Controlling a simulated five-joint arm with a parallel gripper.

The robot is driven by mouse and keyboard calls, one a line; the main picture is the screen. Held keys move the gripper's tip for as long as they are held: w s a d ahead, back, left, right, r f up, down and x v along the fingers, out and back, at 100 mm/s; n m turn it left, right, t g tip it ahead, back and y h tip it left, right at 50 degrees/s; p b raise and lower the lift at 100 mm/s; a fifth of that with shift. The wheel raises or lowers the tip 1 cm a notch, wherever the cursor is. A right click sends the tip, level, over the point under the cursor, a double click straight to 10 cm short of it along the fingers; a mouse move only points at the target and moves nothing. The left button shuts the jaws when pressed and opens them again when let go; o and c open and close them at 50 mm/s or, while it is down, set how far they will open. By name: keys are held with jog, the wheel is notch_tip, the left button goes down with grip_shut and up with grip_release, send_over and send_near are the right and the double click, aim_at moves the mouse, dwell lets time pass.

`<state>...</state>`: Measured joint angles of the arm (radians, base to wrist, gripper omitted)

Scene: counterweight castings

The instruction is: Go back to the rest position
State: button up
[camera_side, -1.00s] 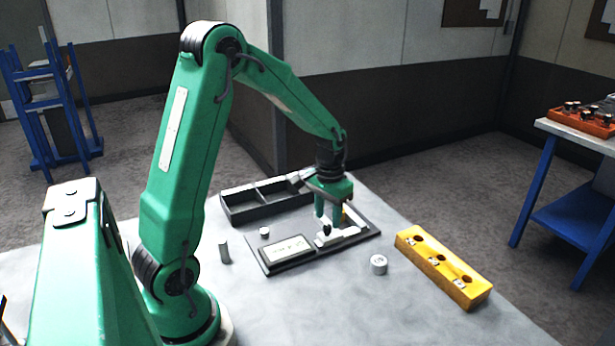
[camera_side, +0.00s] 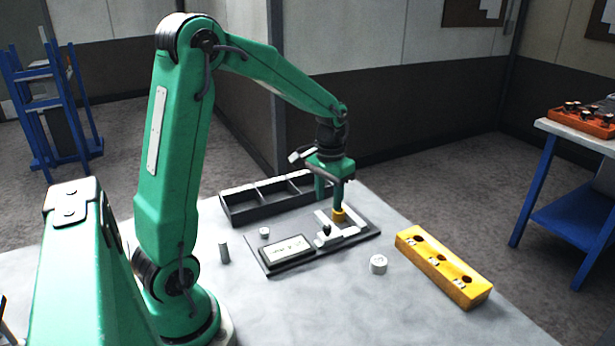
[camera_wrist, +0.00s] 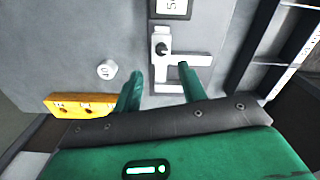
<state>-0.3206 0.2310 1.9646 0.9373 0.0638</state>
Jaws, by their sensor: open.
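My gripper (camera_side: 329,203) is open above the pale fixture (camera_side: 352,234) on the dark base plate, its two green fingers pointing down. In the wrist view the fingers of my gripper (camera_wrist: 160,78) stand apart with nothing held between them, and the pale fixture (camera_wrist: 180,88) lies beyond their tips. A brass-coloured piece (camera_side: 340,216) shows at the fixture, just below the fingers in the side view. I cannot make it out in the wrist view, nor tell whether a finger touches it. My arm is bent and reaches out over the table.
A yellow block with holes (camera_side: 440,268) lies at the right. A white cylinder (camera_side: 378,264) stands between it and the dark plate (camera_side: 290,262). A grey cylinder (camera_side: 223,252) and a small white one (camera_side: 264,232) stand left. A black compartment tray (camera_side: 262,212) lies behind.

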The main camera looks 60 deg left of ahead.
jog(key=s+d+r+m+t, duration=0.1)
jog(key=s+d+r+t, duration=0.1)
jog(key=s+d+r, duration=0.3)
jog(key=s+d+r+m+t, duration=0.2)
jog(key=s+d+r, duration=0.4)
jog(key=s, duration=0.4)
jog(key=shift+s+d+t, duration=0.3)
jog(key=shift+d+t, duration=0.5)
